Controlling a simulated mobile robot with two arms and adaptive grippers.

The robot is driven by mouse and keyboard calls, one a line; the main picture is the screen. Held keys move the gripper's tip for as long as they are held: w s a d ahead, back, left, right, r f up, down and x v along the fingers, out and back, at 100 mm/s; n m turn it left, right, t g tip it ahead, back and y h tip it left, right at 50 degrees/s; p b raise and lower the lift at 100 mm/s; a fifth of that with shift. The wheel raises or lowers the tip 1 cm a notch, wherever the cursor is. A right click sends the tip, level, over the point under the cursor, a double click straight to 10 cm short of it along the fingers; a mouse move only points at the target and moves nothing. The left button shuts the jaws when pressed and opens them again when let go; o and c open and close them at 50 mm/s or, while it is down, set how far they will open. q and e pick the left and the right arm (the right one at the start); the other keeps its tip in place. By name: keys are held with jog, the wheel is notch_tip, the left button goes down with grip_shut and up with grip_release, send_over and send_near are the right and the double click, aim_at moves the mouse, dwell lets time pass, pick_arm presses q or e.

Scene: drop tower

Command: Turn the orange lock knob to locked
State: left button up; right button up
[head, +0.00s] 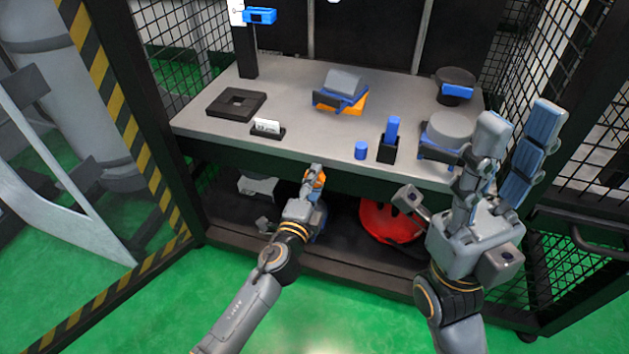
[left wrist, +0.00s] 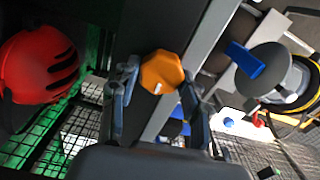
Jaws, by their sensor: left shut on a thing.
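The orange lock knob (head: 319,181) is at the front edge of the grey bench, partly hidden by my left gripper (head: 313,177) in the head view. In the left wrist view the orange knob (left wrist: 161,70) is faceted, with a small white mark low on its face. The fingers of my left gripper (left wrist: 160,98) are on either side of it, and the gripper is shut on the knob. My right gripper (head: 497,150) is open and empty, its fingers spread in front of the bench's right end. I cannot tell whether the knob is locked.
A red helmet (head: 388,222) sits on the shelf below. Mesh walls flank the bench.

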pick_arm(q)
jog(key=shift+m, duration=0.6)
jog(key=o, duration=1.1)
jog(key=v, duration=1.2)
